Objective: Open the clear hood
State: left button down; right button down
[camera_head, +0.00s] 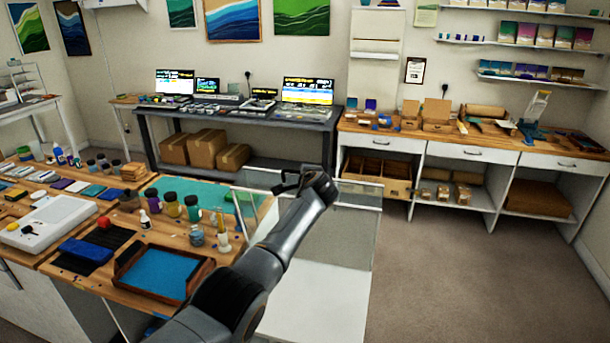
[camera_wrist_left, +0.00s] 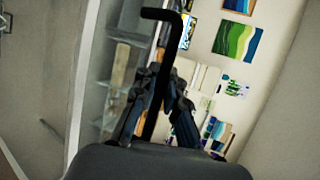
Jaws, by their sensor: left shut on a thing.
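The clear hood (camera_head: 345,235) is a see-through box with pale edges, over a white stand (camera_head: 318,305) right of the craft table. My left gripper (camera_head: 296,181) is at the hood's upper edge, with my arm crossing in front of the hood. In the left wrist view, the left gripper (camera_wrist_left: 160,90) is shut on a black bent bar handle (camera_wrist_left: 162,14), which passes between its fingers. The arm hides part of the hood, and how far its lid is raised is hard to tell. My right gripper is in neither view.
A wooden table (camera_head: 110,262) at left holds a blue tray (camera_head: 158,272), several bottles and a teal mat (camera_head: 165,190). Behind stand a dark desk (camera_head: 215,113) with screens and a wooden counter (camera_head: 475,140). The floor (camera_head: 460,260) at right is clear.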

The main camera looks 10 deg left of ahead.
pick_arm(q)
jog(key=shift+w, duration=0.15)
jog(key=c, duration=1.4)
grip_release()
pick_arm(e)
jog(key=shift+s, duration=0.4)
pick_arm(q)
jog(key=v, duration=1.2)
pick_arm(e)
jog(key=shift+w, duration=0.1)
